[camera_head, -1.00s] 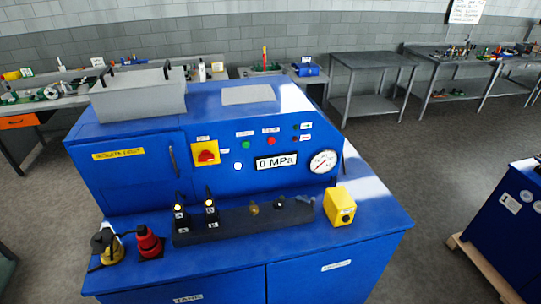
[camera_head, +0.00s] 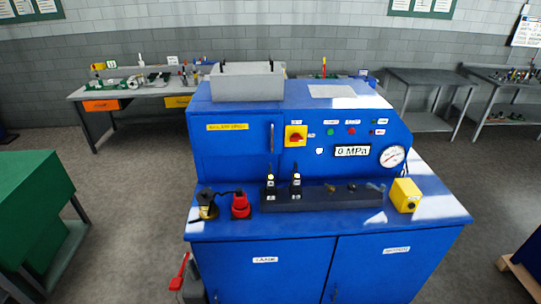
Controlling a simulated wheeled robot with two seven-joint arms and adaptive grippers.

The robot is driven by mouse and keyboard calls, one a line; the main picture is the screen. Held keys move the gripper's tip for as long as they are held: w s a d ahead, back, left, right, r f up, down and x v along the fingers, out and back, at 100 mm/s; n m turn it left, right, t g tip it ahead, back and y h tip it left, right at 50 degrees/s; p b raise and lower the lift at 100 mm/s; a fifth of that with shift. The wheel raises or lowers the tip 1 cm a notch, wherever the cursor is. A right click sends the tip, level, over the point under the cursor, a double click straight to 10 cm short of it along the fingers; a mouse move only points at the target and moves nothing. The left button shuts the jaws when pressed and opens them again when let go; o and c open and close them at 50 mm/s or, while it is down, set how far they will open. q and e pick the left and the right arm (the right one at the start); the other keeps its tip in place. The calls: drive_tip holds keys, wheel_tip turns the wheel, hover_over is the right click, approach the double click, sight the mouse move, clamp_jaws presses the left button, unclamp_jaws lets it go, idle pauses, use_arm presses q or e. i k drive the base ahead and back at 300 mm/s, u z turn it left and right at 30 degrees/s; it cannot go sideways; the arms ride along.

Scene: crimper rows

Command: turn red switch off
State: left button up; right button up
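The red switch (camera_head: 296,138) is a red rotary knob on a yellow square plate, on the front panel of the blue machine (camera_head: 240,160). Its red handle appears to lie roughly level, but it is too small to read its exact setting. The display (camera_head: 352,151) to its right reads 0 MPa. Neither of my grippers shows in the head view.
On the machine's ledge stand a red plug-like part (camera_head: 240,206), a black strip with levers (camera_head: 322,197) and a yellow box (camera_head: 405,195). A pressure gauge (camera_head: 392,156) is at the panel's right. A green bench (camera_head: 35,200) stands left, with open floor between.

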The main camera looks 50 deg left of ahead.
sight(295, 137)
drive_tip(key=k, duration=0.3)
drive_tip(key=u, duration=0.9)
